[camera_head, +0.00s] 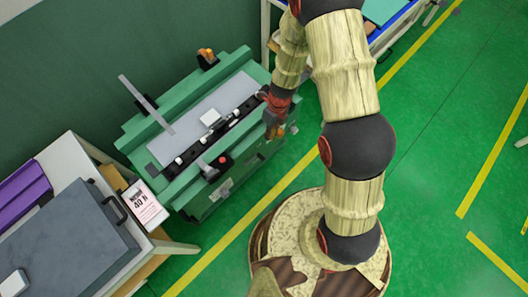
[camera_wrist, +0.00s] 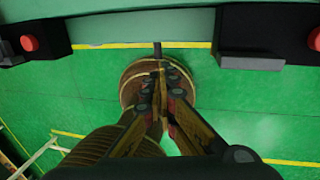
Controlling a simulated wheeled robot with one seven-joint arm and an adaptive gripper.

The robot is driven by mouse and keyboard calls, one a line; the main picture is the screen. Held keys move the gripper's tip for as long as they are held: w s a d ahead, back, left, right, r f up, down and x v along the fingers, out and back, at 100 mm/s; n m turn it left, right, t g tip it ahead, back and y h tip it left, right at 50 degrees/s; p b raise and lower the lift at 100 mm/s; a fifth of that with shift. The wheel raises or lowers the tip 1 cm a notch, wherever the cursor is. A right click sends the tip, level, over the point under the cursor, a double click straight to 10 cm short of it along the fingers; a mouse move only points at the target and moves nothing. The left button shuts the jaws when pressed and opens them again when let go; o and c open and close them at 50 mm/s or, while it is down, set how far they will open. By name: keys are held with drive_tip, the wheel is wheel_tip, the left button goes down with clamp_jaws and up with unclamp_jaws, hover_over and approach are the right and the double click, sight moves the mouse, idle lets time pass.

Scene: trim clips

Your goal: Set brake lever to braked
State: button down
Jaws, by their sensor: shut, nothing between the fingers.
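A green machine (camera_head: 187,183) stands left of my arm in the head view. A long grey lever bar (camera_head: 145,103) rises at a slant from a black mount on its back left. A shorter grey lever (camera_head: 206,166) sits on a black base at its front. I cannot tell which is the brake lever, and no braked marking is legible. My gripper (camera_head: 274,132) is at the machine's right front end, pointing down. In the wrist view my gripper (camera_wrist: 160,68) is shut and empty. A thin dark stub (camera_wrist: 157,50) shows just beyond the fingertips; contact is unclear.
The wrist view shows red buttons at the left (camera_wrist: 30,43) and right (camera_wrist: 316,39). A red knob (camera_head: 223,160) is near the shorter lever. The green floor (camera_head: 440,120) at right is open.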

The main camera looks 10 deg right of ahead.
drive_tip(key=shift+f, duration=0.1)
drive_tip(key=b+x, duration=0.7)
drive_tip(key=x, duration=0.6)
drive_tip(key=shift+f, duration=0.4)
drive_tip(key=shift+d+f+p, duration=0.1)
drive_tip(key=shift+f+p, duration=0.2)
drive_tip(key=shift+f, duration=0.25)
drive_tip(key=shift+w+r, duration=0.1)
drive_tip(key=shift+r+p, duration=0.75)
drive_tip(key=shift+p, duration=0.3)
